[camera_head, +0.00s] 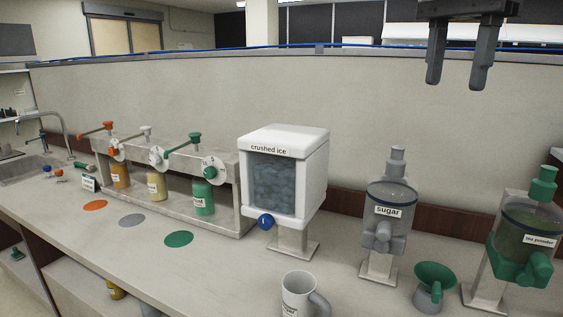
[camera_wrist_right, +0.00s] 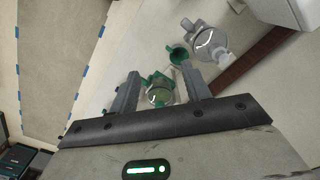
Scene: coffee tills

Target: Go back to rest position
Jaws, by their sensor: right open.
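My right gripper (camera_head: 459,55) hangs at the top right of the head view, in front of the wall. Its two fingers are apart and nothing is between them. In the right wrist view the two fingers (camera_wrist_right: 161,92) are spread, with the green tea powder dispenser beyond them. My left gripper shows in neither view.
Below stands a counter (camera_head: 215,263) with a crushed ice dispenser (camera_head: 297,141), a sugar dispenser (camera_head: 389,198), a tea powder dispenser (camera_head: 540,215), a green funnel (camera_head: 435,276), a grey mug (camera_head: 298,294) and a bottle rack (camera_head: 150,158). The air around my right gripper is clear.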

